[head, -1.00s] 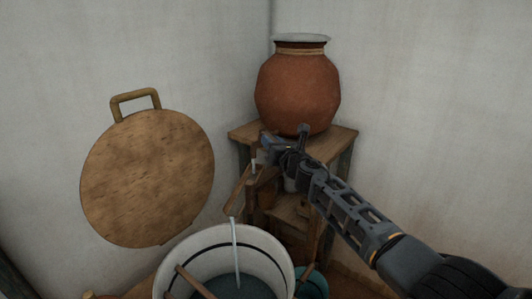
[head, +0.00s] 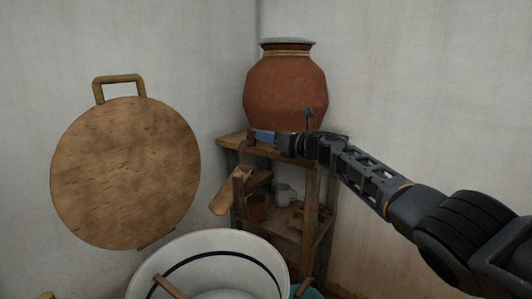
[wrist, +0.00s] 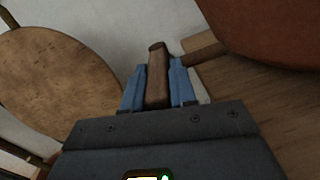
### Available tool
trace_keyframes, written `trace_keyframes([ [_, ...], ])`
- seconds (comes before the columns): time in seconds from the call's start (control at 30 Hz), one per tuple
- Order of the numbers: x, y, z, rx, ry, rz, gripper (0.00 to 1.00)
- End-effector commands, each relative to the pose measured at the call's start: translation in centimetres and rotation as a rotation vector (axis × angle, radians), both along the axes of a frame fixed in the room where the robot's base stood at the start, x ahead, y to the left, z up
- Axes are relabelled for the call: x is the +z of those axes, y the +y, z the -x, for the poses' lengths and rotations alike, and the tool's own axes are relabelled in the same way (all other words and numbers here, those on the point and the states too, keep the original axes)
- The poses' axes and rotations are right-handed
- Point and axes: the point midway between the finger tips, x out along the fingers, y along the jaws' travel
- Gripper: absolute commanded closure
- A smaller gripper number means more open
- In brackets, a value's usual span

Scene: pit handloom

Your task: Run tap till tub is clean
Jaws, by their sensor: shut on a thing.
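The brown clay pot (head: 285,92) stands on a wooden stand in the corner. My gripper (head: 264,136) is low at the pot's front left. In the wrist view its blue fingers (wrist: 158,72) are shut on an upright brown wooden tap handle (wrist: 158,85), beside a short wooden stem (wrist: 203,54) that meets the pot. A wooden spout (head: 228,192) slopes down toward the white tub (head: 262,262) with a dark band. No water stream shows between spout and tub. Only the tub's upper part is in view, so how clean its inside is cannot be told.
The wooden stand (head: 229,139) has a lower shelf with a brown cup (head: 257,208) and a white mug (head: 285,194). A round wooden board (head: 125,172) is at the left wall. A wooden stick (head: 172,287) leans in the tub. A teal vessel (head: 312,294) is beside it.

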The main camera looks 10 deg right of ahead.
Motion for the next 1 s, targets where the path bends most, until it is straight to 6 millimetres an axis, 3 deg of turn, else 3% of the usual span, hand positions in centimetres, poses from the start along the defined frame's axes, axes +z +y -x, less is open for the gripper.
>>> trace_keyframes([
  [0.03,-0.82,-0.19,-0.11,0.012,0.001,0.002,1.00],
  [0.97,-0.09,-0.43,-0.36,0.090,0.001,0.001,1.00],
  [1.0,-0.08,-0.43,-0.37,0.090,0.001,0.001,0.70],
])
